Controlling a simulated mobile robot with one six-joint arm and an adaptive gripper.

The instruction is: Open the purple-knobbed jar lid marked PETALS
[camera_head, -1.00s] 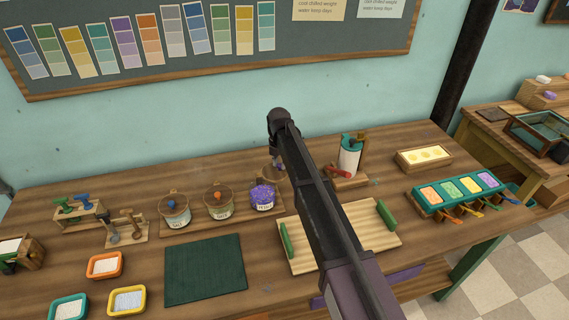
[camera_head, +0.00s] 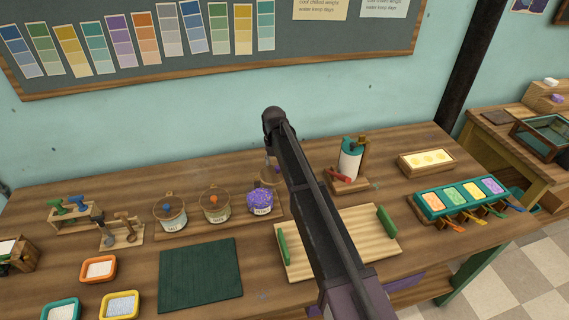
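The PETALS jar (camera_head: 260,202) stands at the right end of a row of three jars, on a wooden board. Its mouth is uncovered and purple petals show heaped at the top. A brown round lid (camera_head: 268,176) stands tilted up behind the jar, partly covered by my arm. A small purple bit beside it may be its knob. My arm rises across the middle of the view and bends down behind itself. Only a small grey piece of what seems my gripper (camera_head: 267,158) shows just above the lid. Its fingers, and any contact with the lid, are hidden.
A green mat (camera_head: 201,274) lies in front. A slatted tray (camera_head: 357,236) lies under my arm. A teal-topped dispenser (camera_head: 349,160) stands right of my arm.

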